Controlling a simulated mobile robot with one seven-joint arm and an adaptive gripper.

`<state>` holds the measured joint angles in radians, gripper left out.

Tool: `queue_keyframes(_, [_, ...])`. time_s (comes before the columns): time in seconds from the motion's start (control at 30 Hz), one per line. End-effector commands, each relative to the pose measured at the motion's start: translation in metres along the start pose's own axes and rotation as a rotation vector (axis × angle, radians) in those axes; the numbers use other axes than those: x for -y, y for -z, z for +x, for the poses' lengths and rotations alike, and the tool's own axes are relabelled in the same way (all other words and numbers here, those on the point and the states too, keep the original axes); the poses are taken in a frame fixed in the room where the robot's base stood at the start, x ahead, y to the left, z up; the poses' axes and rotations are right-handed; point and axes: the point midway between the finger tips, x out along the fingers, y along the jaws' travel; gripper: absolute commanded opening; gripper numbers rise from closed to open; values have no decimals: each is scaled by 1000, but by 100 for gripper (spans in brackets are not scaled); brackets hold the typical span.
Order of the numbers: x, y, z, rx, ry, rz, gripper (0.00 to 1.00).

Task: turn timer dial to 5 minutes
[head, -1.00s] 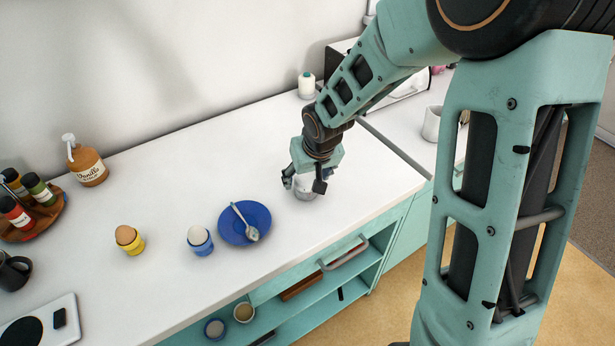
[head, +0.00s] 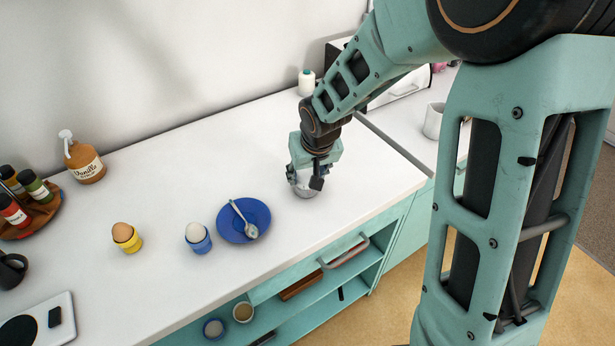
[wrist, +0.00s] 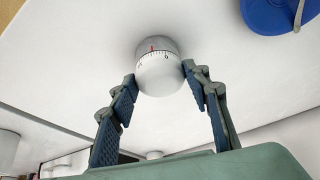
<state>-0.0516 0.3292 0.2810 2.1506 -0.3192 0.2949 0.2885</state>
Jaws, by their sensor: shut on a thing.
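The timer (wrist: 160,72) is a small round white-and-grey body standing on the counter. In the wrist view its scale band shows a red mark, with a "0" a little to the right of it; the other figures are too small to read. My gripper (wrist: 160,79) has one fingertip at each side of the timer's white dial part and is shut on it. In the head view my gripper (head: 306,180) is over the timer (head: 306,190), and its fingers hide much of it.
A blue plate (head: 232,230) with a spoon (head: 243,219) lies left of the timer. Two egg cups with eggs (head: 198,240) (head: 127,238) stand farther left. The white counter (head: 220,160) behind is clear. An open shelf (head: 290,318) lies below the front edge.

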Motion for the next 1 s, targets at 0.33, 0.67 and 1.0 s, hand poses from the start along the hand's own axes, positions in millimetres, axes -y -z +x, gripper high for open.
queue_keyframes(0.33, [1, 0, 0, -2, -13, 37, 20])
queue_keyframes(0.67, [1, 0, 0, -1, -13, 35, 62])
queue_keyframes(1.0, [1, 1, -6, -4, -13, 35, 62])
